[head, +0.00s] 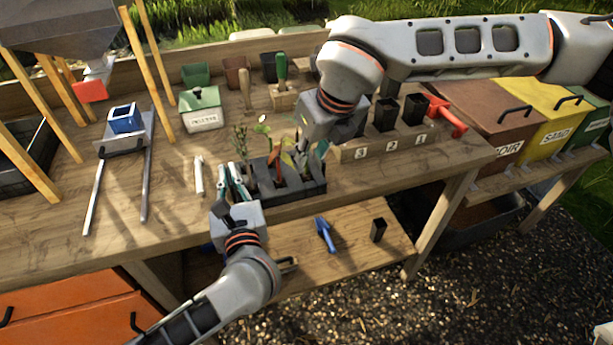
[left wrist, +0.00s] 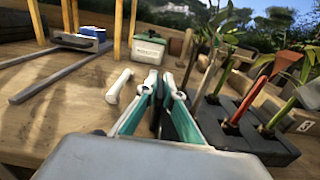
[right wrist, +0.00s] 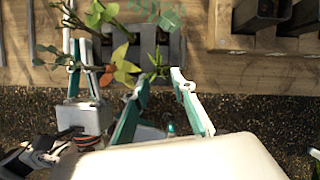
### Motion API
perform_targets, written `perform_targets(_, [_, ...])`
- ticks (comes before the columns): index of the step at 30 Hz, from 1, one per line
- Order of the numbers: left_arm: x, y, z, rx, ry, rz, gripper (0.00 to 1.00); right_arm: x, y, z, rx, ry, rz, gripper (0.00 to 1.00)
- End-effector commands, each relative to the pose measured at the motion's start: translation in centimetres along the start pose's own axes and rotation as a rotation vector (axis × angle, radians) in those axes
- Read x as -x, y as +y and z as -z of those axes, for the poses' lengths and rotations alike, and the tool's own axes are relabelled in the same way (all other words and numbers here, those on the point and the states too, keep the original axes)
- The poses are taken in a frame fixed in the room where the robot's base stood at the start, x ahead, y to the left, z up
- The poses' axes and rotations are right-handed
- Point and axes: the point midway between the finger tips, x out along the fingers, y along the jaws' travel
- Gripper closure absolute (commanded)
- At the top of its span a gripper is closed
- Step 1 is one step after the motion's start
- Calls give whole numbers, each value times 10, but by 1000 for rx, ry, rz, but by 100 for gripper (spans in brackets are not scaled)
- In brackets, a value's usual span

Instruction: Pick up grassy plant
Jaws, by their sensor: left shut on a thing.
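A grassy plant with narrow green leaves (right wrist: 157,62) shows in the right wrist view, at a dark tray (right wrist: 178,47) with several seedlings. In the head view the same tray (head: 292,192) stands near the bench's front edge. My right gripper (right wrist: 162,80) is open, its fingertips on either side of the grassy leaves; I cannot tell if they touch. In the head view my right arm partly hides this spot. My left gripper (left wrist: 165,82) is at the tray's left end, its fingers shut on a dark thing (left wrist: 161,112) that I cannot clearly make out.
A wooden block with numbered places (head: 380,147) and black pots stands right of the tray. A white cylinder (head: 198,175) lies left of my left gripper. A green labelled box (head: 202,110) stands behind. The lower shelf holds a blue tool (head: 324,234) and a black pot (head: 378,230).

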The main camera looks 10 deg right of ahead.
Motion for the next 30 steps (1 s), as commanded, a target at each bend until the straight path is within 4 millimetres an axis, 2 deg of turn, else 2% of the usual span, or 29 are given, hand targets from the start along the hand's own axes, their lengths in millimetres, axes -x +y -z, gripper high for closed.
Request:
perform_targets(9, [0,0,0,0,-1,0,100,-42,-1,-6,-1,3,-1,75])
perform_targets(19, [0,0,0,0,0,0,100,-49,-1,-6,0,1,0,75])
perform_targets(20, [0,0,0,0,0,0,100,-49,-1,-6,0,1,0,80])
perform_targets(22, [0,0,0,0,-1,0,100,-49,-1,-6,0,1,0,98])
perform_targets(30, [0,0,0,0,-1,0,100,-49,-1,-7,0,1,0,100])
